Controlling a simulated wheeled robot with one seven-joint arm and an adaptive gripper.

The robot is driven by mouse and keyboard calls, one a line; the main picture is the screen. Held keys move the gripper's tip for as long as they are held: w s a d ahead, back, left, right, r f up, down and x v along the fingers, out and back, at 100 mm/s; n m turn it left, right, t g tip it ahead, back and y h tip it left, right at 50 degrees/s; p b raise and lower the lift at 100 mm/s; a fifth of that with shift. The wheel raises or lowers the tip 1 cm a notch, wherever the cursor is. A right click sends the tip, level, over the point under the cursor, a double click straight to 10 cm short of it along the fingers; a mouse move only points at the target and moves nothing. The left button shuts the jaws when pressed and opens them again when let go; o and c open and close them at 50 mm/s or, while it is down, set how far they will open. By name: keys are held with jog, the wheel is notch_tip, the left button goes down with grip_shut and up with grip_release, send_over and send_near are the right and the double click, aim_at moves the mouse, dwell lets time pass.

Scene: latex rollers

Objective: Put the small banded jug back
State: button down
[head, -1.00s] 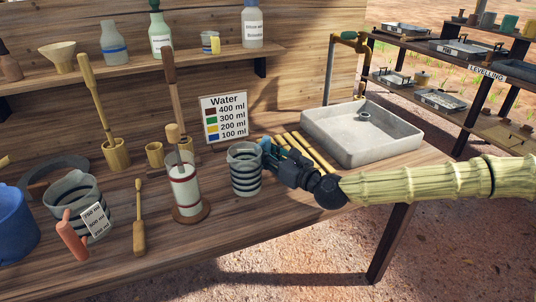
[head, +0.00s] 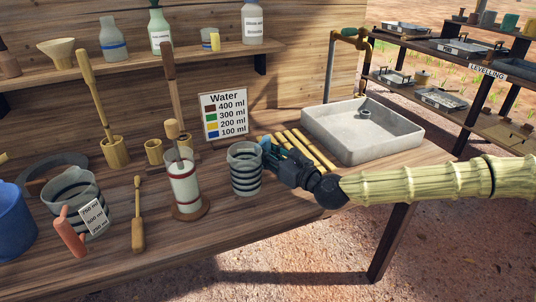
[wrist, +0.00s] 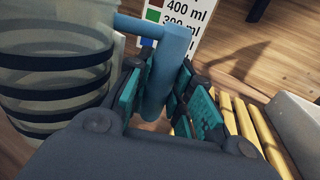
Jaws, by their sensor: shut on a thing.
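A small grey jug with black bands (head: 245,170) and a blue handle stands upright at the middle of the wooden bench, left of the yellow rods. Whether its base touches the bench is hard to tell. My gripper (head: 270,152) reaches it from the right and is shut on the handle. In the wrist view, the teal finger pads (wrist: 160,105) lie around the upright blue handle (wrist: 166,70), and the clear banded body (wrist: 55,65) is at the left. The jug's far side is hidden.
A larger banded jug (head: 72,190) with a red handle stands left. A red-ringed white cylinder (head: 184,186) is close left of the small jug. The Water sign (head: 223,116) is behind, yellow rods (head: 305,150) and a grey basin (head: 375,150) right. Bench in front is clear.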

jog(key=c, duration=1.2)
grip_release()
